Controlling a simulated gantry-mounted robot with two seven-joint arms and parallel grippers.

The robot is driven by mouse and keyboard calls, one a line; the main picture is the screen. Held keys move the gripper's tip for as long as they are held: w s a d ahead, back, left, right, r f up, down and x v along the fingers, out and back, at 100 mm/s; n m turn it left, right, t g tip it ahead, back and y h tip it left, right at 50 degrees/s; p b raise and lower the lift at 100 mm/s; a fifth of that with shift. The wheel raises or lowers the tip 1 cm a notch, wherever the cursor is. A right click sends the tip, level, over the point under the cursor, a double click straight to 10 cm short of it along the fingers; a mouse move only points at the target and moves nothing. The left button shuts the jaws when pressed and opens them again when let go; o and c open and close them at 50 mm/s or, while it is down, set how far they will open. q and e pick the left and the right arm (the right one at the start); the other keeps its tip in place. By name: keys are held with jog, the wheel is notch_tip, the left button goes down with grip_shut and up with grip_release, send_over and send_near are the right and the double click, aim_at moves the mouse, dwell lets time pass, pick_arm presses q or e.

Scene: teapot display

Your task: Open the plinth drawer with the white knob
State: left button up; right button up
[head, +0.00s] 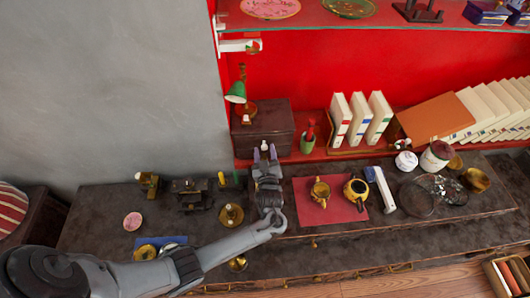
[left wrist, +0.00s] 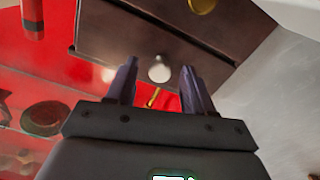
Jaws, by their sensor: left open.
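The plinth (head: 263,117) is a dark brown box on the table's back left, against the red backing. Its white knob (head: 265,145) shows just beyond my left fingertips. My left gripper (head: 265,153) is open and empty, pointing at the plinth's front. In the left wrist view the white knob (left wrist: 160,70) appears between the two spread fingers (left wrist: 158,76) on the dark drawer front (left wrist: 150,35). I cannot tell how far the knob is from the fingertips. The drawer appears shut. My right gripper is not in view.
A green lamp (head: 236,93) stands on the plinth. A green bottle with a red top (head: 308,138) and upright books (head: 360,118) are to its right. A brass candlestick (head: 231,215) stands near my wrist. Two teapots sit on a red mat (head: 310,212) to the right.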

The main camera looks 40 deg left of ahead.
pick_arm(q)
grip_shut()
dwell(0.3)
jog(key=p+v, duration=0.2)
jog(key=v, duration=0.9)
jog(key=shift+p, duration=0.35)
grip_release()
